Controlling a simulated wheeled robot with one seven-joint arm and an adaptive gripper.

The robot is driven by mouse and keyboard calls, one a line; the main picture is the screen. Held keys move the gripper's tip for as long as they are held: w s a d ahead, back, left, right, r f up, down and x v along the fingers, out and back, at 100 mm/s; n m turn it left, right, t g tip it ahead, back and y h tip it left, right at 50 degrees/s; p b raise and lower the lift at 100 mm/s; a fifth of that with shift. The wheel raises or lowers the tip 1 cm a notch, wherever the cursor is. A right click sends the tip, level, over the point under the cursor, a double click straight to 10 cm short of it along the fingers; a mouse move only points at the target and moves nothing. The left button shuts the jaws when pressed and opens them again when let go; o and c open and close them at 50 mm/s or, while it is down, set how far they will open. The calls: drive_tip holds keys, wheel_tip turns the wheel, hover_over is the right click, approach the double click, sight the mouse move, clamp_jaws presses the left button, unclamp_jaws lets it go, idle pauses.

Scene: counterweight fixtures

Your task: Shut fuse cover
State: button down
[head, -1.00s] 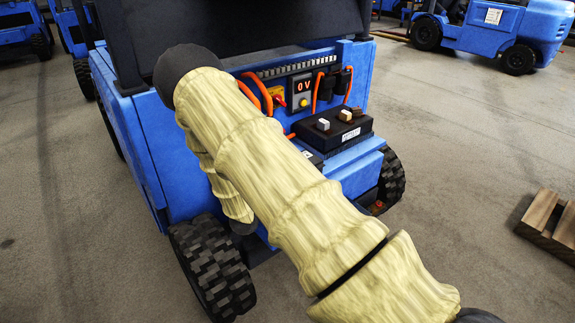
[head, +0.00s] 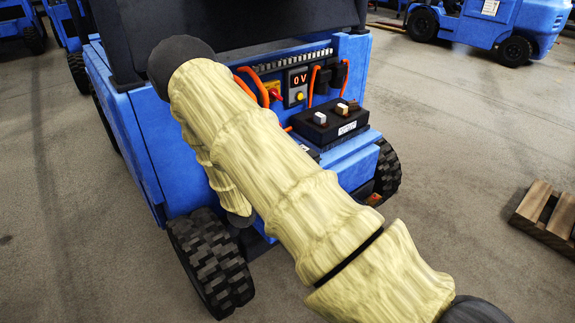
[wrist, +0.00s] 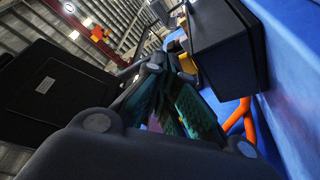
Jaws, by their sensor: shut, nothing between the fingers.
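My gripper (wrist: 170,105) shows in the wrist view with its dark fingers and green pads together and nothing held. In the head view my arm hides it. A black box (wrist: 222,48) on the blue truck wall is at the upper right of the wrist view, beside and beyond the fingers. It may be the fuse box; I cannot tell whether its cover is open. In the head view small black boxes (head: 337,77) sit at the right of the truck's rear panel, beside orange cables. No fuse cover is clearly identifiable there.
The blue truck (head: 120,120) has a panel with a display reading 0 V (head: 298,79) and a red-and-yellow switch (head: 273,92). A black battery (head: 325,130) sits below. Orange cable (wrist: 236,118) runs near the fingers. A wooden pallet (head: 545,212) lies right on open floor.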

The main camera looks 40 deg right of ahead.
drive_tip(key=a, duration=0.6)
drive_tip(key=a+p, duration=0.1)
drive_tip(key=a, duration=0.2)
drive_tip(key=shift+a+f, duration=0.25)
drive_tip(key=shift+f, duration=0.15)
drive_tip(key=shift+w+a, duration=0.1)
